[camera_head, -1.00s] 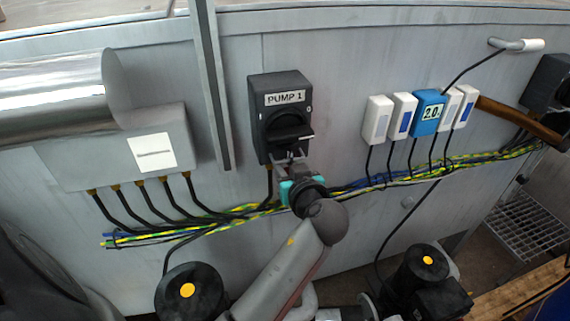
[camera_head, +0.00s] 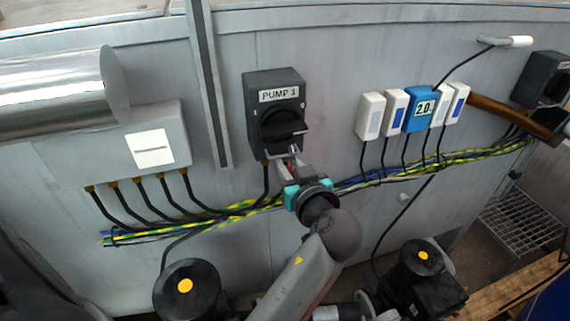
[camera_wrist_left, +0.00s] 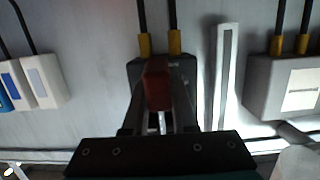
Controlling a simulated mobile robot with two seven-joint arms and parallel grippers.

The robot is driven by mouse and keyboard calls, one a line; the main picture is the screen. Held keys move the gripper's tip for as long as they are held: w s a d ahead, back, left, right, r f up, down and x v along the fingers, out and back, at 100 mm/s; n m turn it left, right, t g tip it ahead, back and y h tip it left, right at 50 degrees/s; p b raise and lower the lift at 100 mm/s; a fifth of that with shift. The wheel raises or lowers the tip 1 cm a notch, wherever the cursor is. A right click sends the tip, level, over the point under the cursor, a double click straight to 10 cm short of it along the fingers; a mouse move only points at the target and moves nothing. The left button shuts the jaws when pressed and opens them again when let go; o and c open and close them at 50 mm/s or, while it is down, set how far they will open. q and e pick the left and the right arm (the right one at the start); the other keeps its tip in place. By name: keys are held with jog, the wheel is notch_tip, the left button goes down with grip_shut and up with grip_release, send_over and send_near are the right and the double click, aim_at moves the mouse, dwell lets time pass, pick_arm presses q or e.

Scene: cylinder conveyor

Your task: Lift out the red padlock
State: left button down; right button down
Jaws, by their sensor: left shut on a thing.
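The red padlock (camera_wrist_left: 158,85) shows in the left wrist view, between the fingers of my left gripper (camera_wrist_left: 160,100). A pale metal part, perhaps its shackle, shows beside it. In the head view my left gripper (camera_head: 291,164) is just below the black rotary handle of the PUMP 1 switch box (camera_head: 256,122) on the wall, shut on the padlock. The fingers hide most of the padlock there, with only a trace of red visible. I cannot tell whether the shackle still passes through the handle. My right gripper is not in view.
A grey junction box (camera_head: 172,128) with black cables is left of the switch, beyond a vertical metal rail (camera_head: 207,90). White and blue modules (camera_head: 421,110) hang to the right. A cable bundle (camera_head: 400,177) runs below. The wall between switch and modules is clear.

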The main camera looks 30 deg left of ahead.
pick_arm(q)
jog(key=shift+d+r, duration=0.2)
jog(key=shift+r, duration=0.25)
jog(key=shift+s+d, duration=0.45)
jog(key=shift+s, duration=0.15)
jog(key=shift+f, duration=0.1)
jog(key=shift+f, duration=0.1)
